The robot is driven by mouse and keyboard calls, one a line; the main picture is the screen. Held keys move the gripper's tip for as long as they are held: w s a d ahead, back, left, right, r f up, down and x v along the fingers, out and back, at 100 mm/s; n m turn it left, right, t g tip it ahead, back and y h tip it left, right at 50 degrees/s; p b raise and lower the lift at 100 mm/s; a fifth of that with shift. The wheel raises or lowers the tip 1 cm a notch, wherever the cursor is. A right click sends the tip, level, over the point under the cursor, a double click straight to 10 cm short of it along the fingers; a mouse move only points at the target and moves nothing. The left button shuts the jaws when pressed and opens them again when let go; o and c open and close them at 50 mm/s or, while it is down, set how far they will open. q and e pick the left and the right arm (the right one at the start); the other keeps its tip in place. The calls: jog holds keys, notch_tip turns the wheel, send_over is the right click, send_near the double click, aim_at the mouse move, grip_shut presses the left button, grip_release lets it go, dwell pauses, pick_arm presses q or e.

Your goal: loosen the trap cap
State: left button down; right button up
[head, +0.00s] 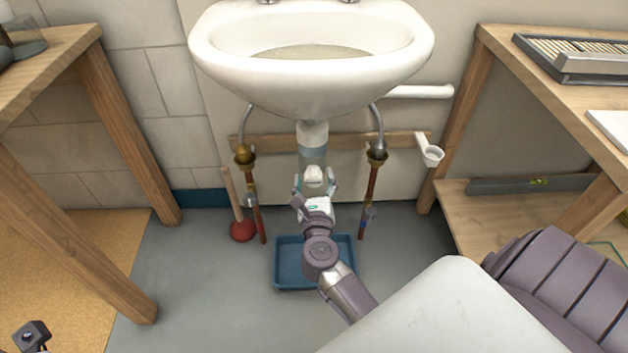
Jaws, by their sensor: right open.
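The white washbasin (312,75) hangs on the wall, and its drain pipe (312,130) runs down into a greyish, translucent trap section (312,155). A white rounded piece (314,174), which looks like the trap cap, shows below it. My right gripper (315,182) reaches up from the front right. Its fingers are open, one on each side of the white piece; I cannot tell whether they touch it. The gripper and wrist hide the lower part of the trap.
A blue tray (288,270) lies on the floor under the trap. A red plunger (243,229) stands left of it. Copper supply pipes (371,188) rise on both sides. A white open pipe end (432,155) sticks out at right. Wooden benches (125,130) flank the space.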

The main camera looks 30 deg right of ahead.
jog(key=shift+c, duration=0.3)
jog(key=c, duration=1.1)
